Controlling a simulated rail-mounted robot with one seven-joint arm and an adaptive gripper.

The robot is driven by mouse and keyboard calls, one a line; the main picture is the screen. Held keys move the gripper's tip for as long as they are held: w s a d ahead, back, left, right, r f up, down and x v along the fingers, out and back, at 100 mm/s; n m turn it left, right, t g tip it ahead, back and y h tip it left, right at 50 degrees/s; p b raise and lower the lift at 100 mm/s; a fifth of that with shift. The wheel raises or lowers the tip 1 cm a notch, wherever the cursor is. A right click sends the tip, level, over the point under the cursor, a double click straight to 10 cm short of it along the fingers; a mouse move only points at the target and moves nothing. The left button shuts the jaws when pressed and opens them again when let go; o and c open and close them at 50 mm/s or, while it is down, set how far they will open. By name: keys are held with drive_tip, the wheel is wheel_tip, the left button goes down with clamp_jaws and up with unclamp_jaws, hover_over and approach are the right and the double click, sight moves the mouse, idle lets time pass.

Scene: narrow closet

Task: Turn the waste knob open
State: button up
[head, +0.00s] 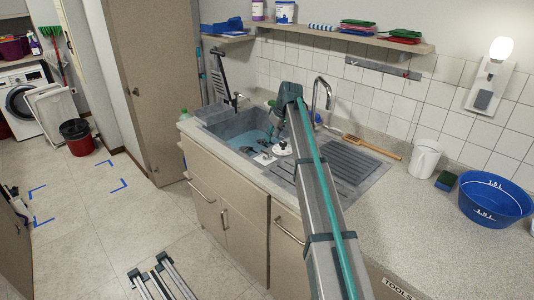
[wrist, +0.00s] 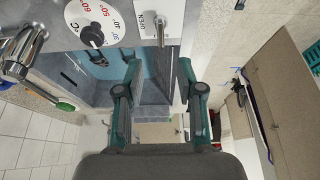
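My gripper (wrist: 159,70) is open and empty in the wrist view, its two dark green fingers apart. Beyond the fingertips, near the top edge, is a white plate marked OPEN (wrist: 146,22) with a metal bar-like handle (wrist: 161,30) on it. The handle lies roughly in line with the gap between the fingers and appears apart from them. To its left is a black knob (wrist: 92,35) on a round white temperature dial. In the head view the sink (head: 232,123) holds bluish water, and my arm hides most of the gripper. I cannot tell how far the handle is turned.
A chrome tap (head: 322,92) stands behind the sink, also at the left of the wrist view (wrist: 22,58). A shelf runs above.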

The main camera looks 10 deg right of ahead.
sight(265, 153)
drive_tip(key=p+x, duration=0.2)
drive_tip(key=x, duration=0.8)
drive_tip(key=shift+a+f, duration=0.15)
drive_tip(key=shift+f, duration=0.05)
clamp_jaws()
